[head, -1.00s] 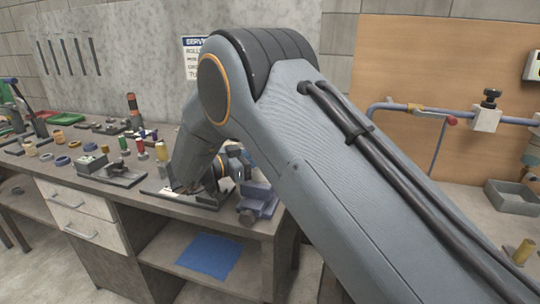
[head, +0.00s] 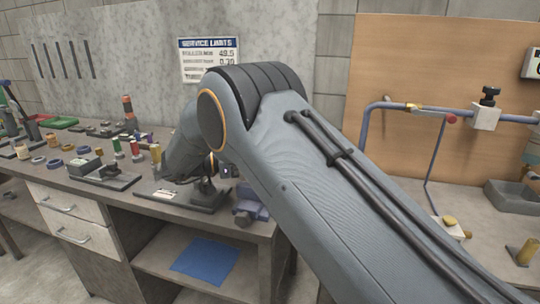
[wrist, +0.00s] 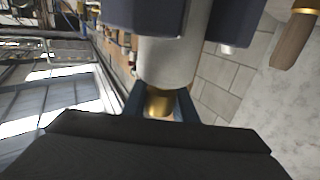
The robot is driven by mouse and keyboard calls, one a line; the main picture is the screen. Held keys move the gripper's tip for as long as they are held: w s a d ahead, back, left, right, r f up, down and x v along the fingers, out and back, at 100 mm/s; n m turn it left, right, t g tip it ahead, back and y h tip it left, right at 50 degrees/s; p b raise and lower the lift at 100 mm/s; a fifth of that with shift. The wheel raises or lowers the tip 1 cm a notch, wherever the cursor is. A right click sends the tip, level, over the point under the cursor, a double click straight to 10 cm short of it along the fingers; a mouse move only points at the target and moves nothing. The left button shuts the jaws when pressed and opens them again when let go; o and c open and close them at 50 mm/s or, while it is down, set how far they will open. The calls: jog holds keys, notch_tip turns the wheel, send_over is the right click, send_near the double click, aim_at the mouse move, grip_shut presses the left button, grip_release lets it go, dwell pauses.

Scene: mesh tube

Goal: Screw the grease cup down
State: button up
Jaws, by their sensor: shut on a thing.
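In the wrist view my gripper (wrist: 160,112) has its two blue fingers on either side of a small brass-coloured part (wrist: 158,103), which looks like the grease cup. The fingers are shut on it. Just beyond it, in line, is a pale grey cylinder (wrist: 165,62) between dark blue blocks. I cannot tell whether the brass part touches the cylinder. In the head view my arm hides the fingertips and the cup; the wrist is over the bench near a dark base plate (head: 185,199).
A purple-blue vise (head: 250,206) stands at the bench's near right corner. Several small cylinders and rings lie on the left of the bench, near a grey block fixture (head: 85,163). A blue cloth (head: 205,255) lies on the lower shelf. A pipe (head: 400,106) runs along the board at right.

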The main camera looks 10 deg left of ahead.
jog(key=o, duration=1)
jog(key=shift+o, duration=0.2)
jog(key=b+v, duration=0.2)
jog(key=v, duration=0.5)
jog(key=shift+s+a, duration=0.15)
jog(key=shift+a, duration=0.25)
